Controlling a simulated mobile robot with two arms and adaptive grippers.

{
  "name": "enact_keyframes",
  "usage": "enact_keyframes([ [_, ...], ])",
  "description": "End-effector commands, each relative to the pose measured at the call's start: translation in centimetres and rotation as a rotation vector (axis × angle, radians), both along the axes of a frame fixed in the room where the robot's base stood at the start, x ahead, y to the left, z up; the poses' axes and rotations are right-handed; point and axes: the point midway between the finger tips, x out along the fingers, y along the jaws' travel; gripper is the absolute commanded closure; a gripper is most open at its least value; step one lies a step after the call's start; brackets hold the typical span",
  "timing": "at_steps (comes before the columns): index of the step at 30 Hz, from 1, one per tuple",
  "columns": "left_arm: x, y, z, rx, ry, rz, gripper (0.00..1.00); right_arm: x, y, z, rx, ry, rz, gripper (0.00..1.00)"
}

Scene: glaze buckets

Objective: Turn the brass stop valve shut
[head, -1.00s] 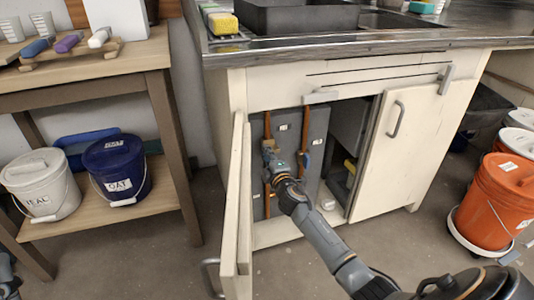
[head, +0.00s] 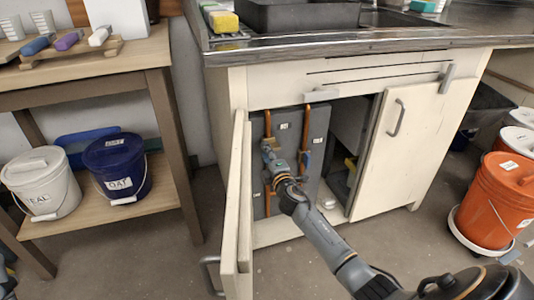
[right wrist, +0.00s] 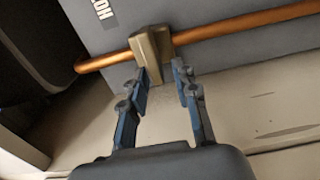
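The brass stop valve (right wrist: 151,46) sits on a copper pipe in the right wrist view, in front of a grey panel. My right gripper (right wrist: 161,73) is open, with its two fingertips on either side of the valve's near end. A gap shows on the right side; I cannot tell whether the left finger touches. My left gripper is not clearly in view.
The open cabinet door (head: 238,210) stands close left of my right arm. A second copper pipe (head: 307,122) with a blue-handled fitting is just right of the gripper. The closed right door (head: 390,150) borders the opening. An orange bucket (head: 497,200) stands at right.

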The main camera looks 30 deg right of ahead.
Motion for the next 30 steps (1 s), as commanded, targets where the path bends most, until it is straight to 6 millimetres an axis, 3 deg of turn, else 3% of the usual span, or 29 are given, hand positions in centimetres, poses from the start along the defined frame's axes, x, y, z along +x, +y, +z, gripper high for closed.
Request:
enact_keyframes([
  [8,0.0,0.0,-0.3,-0.003,0.010,0.001,0.80,0.0,0.0,0.1,0.001,-0.002,-0.001,0.65],
  [13,0.0,0.0,-0.2,-0.003,0.007,0.001,0.80,-1.0,0.2,0.0,0.001,-0.001,-0.001,0.65],
  [24,0.0,0.0,-0.1,-0.001,0.004,0.000,0.80,-8.0,1.9,0.0,0.002,0.001,0.001,0.65],
  [30,0.0,0.0,-0.1,0.000,0.004,0.001,0.80,-10.8,2.6,0.0,0.003,-0.001,0.000,0.65],
])
